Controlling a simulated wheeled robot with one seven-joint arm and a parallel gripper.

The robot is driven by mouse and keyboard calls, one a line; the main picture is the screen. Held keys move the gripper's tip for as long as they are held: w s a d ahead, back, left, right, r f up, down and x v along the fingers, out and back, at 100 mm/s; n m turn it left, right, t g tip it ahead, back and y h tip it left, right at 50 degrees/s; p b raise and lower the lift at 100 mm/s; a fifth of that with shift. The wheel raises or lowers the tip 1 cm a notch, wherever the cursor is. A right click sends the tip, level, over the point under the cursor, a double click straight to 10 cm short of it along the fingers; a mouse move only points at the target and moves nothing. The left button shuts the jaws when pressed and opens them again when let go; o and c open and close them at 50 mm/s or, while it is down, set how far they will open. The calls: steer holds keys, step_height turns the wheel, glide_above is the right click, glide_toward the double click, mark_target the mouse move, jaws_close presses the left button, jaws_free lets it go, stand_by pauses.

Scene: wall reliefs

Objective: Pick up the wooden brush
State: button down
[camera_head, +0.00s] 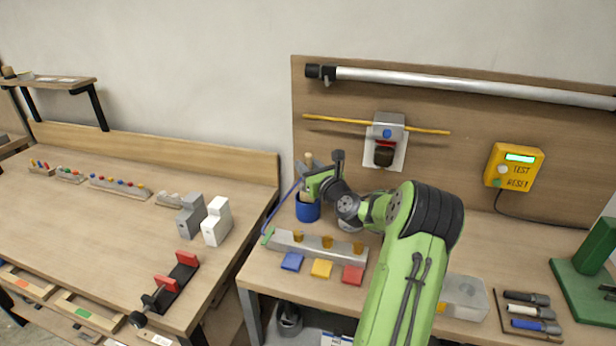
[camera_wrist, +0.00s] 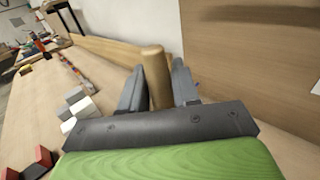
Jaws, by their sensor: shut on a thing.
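The wooden brush shows as a tan rounded handle (camera_wrist: 155,75) standing up between my gripper's fingers in the wrist view. In the head view its light wooden top (camera_head: 308,158) shows just above my gripper (camera_head: 311,172). My gripper also shows in the wrist view (camera_wrist: 157,88), with one grey finger on each side of the handle, shut on it. A blue cup (camera_head: 307,210) stands on the bench directly below. The brush's lower end is hidden, so I cannot tell whether it is still inside the cup.
A grey rail with orange pieces (camera_head: 318,247) lies in front of the cup, with blue, yellow and red pads (camera_head: 321,268) before it. A wooden back panel (camera_head: 460,150) rises close behind. The left table (camera_head: 110,225) has grey and white blocks (camera_head: 216,221) near its right edge.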

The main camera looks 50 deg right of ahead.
step_height(320, 180, up, 23)
steer(key=p, duration=0.7)
steer(key=shift+f, duration=0.15)
